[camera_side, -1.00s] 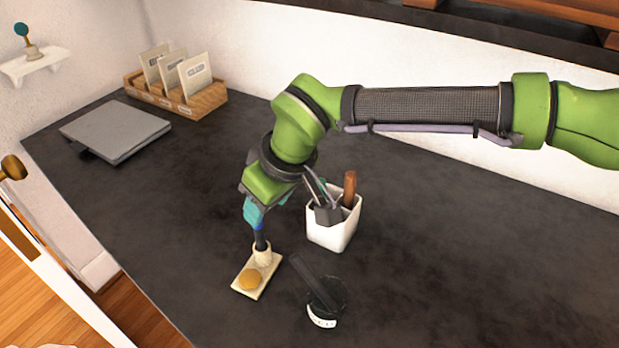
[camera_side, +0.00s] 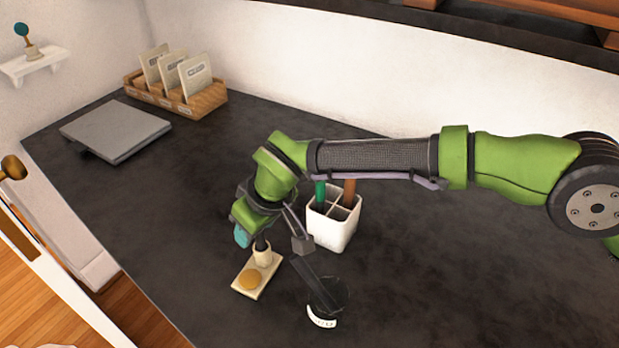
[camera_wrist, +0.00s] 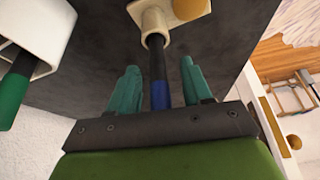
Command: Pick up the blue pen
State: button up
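The blue pen (camera_wrist: 161,96) stands upright in a small cream holder (camera_wrist: 157,18). In the wrist view it has a blue upper part and a black lower part. My gripper (camera_wrist: 158,68) is open, with one teal finger on each side of the pen and a gap between each finger and it. In the side view my gripper (camera_side: 250,238) is low over the holder (camera_side: 262,257). There only a short dark piece of the pen (camera_side: 261,243) shows above the holder; its blue part is hidden behind my gripper.
A white divided cup (camera_side: 333,233) with a green and a brown item stands right of my gripper. A dark round container (camera_side: 322,318) with a white label is in front. A closed grey laptop-like slab (camera_side: 115,130) and a wooden card rack (camera_side: 205,100) are at back left.

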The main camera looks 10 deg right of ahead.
grip_shut()
notch_tip(320, 180, up, 10)
jog(key=shift+r, duration=0.1)
dwell(0.5)
